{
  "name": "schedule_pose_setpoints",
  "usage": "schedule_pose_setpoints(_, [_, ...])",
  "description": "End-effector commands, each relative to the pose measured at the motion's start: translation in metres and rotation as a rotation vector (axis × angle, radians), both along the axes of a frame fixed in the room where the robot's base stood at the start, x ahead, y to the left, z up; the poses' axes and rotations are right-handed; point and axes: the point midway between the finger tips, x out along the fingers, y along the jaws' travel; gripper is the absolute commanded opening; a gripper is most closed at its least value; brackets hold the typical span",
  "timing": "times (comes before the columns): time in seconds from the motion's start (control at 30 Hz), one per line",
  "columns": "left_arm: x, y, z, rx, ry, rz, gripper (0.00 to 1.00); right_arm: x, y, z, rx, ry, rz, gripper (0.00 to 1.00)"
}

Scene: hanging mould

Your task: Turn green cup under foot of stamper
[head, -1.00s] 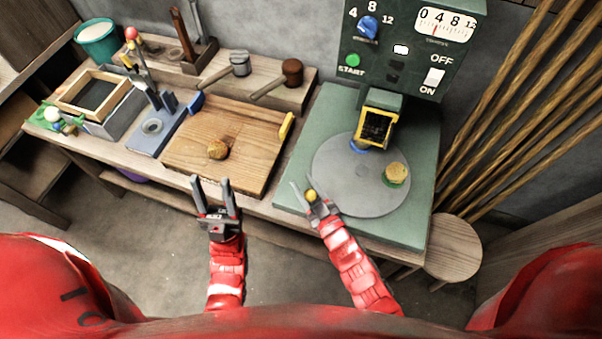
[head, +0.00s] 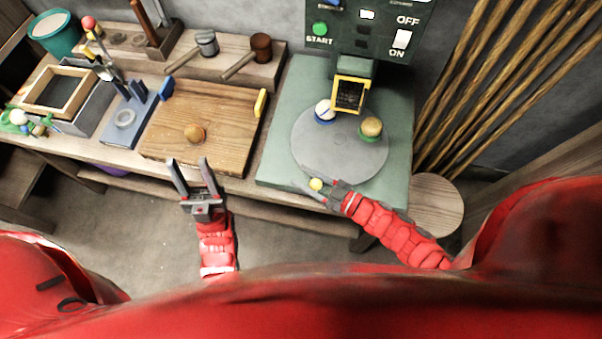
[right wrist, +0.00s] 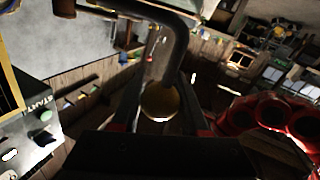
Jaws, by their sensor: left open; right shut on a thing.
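The green cup (head: 369,137), with a tan rounded mass on top, stands on the right part of the grey turntable (head: 345,165). The stamper (head: 349,93), a dark block in a yellow frame, is behind and left of it. The green cup is not under the stamper. A blue cup (head: 325,118) with a whitish top stands left of the stamper. My right gripper (head: 316,186) is shut on a yellow knob at the disc's front edge; the knob (right wrist: 160,103) shows between the fingers in the right wrist view. My left gripper (head: 188,170) is open and empty before the wooden board.
The green control panel (head: 375,30) with START button and OFF/ON switch stands behind the turntable. A wooden board (head: 215,120) with a brown lump lies left. Two mallets lie behind it. A round stool (head: 435,203) stands at the right.

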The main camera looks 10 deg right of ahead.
Motion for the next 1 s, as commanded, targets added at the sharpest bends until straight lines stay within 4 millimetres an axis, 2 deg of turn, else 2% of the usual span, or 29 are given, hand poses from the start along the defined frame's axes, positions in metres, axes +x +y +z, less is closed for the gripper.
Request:
schedule_pose_setpoints(0.6, [-0.0001, 0.0000, -0.0005, 0.000, 0.000, 0.000, 0.50, -0.0030, -0.0038, -0.0004, 0.000, 0.000, 0.023, 0.00])
schedule_pose_setpoints(0.63, [0.0000, 0.0000, -0.0006, 0.000, 0.000, 0.000, 0.50, -0.0030, -0.0038, -0.0004, 0.000, 0.000, 0.023, 0.46])
schedule_pose_setpoints(0.7, [0.0000, 0.0000, -0.0005, 0.000, 0.000, 0.000, 0.50, -0.0030, -0.0038, -0.0004, 0.000, 0.000, 0.023, 0.59])
schedule_pose_setpoints(0.8, [0.0000, -0.0001, -0.0006, 0.000, 0.000, 0.000, 0.50, -0.0030, -0.0038, -0.0003, 0.000, 0.000, 0.023, 0.73])
schedule_pose_setpoints(1.0, [0.0000, 0.0000, -0.0006, 0.000, 0.000, 0.000, 0.50, -0.0028, -0.0037, -0.0003, 0.000, 0.000, 0.023, 0.73])
